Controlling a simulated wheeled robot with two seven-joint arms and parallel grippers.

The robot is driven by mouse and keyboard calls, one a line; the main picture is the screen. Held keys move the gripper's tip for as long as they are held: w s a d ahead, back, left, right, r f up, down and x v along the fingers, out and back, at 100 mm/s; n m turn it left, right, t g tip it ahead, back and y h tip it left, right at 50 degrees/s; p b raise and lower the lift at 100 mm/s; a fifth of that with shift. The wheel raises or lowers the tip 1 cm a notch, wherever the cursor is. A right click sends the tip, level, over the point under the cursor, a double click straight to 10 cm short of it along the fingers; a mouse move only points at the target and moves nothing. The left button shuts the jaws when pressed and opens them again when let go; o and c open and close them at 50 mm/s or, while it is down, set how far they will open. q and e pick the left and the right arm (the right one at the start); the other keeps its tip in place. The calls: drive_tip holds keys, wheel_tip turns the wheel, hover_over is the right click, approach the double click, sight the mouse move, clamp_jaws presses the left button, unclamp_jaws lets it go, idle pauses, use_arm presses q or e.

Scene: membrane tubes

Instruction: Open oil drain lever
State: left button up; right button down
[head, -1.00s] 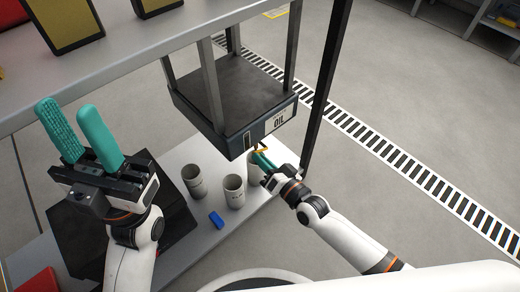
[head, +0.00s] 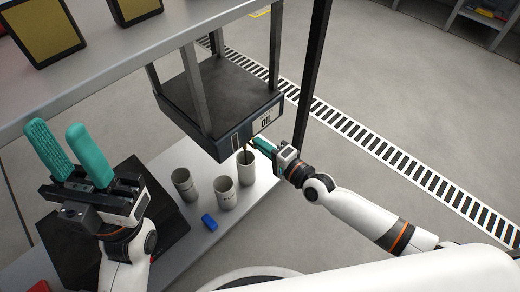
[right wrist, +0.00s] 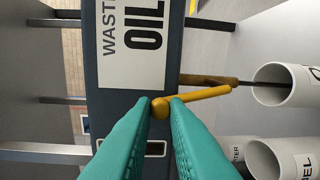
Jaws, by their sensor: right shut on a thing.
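The dark waste oil tank (head: 205,95) hangs in a frame above the bench and shows its "WASTE OIL" label in the right wrist view (right wrist: 135,45). A yellow drain lever (right wrist: 205,92) sticks out of its front beside a brass-coloured spout (right wrist: 205,79). My right gripper (head: 253,142) is shut on the lever's rounded end, between its teal fingertips (right wrist: 160,104). A thin dark stream runs from the spout into a white cup (head: 246,170); it also shows in the right wrist view (right wrist: 268,90). My left gripper (head: 65,150) is open and empty, fingers pointing up.
Two more white cups (head: 185,186) (head: 226,195) and a blue block (head: 209,222) stand on the bench. A dark plate (head: 165,215) lies at left. A black post (head: 315,70) rises close to my right gripper. Grey shelving (head: 150,50) fills the upper left.

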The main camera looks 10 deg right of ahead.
drive_tip(key=shift+w+d+m, duration=0.15)
drive_tip(key=shift+d+m, duration=0.1)
drive_tip(key=shift+m, duration=0.05)
idle(0.4)
drive_tip(key=c, duration=1.4)
unclamp_jaws()
drive_tip(key=f+p+v, duration=0.1)
drive_tip(key=p+v, duration=0.1)
drive_tip(key=v, duration=1)
drive_tip(key=shift+r+p, duration=0.4)
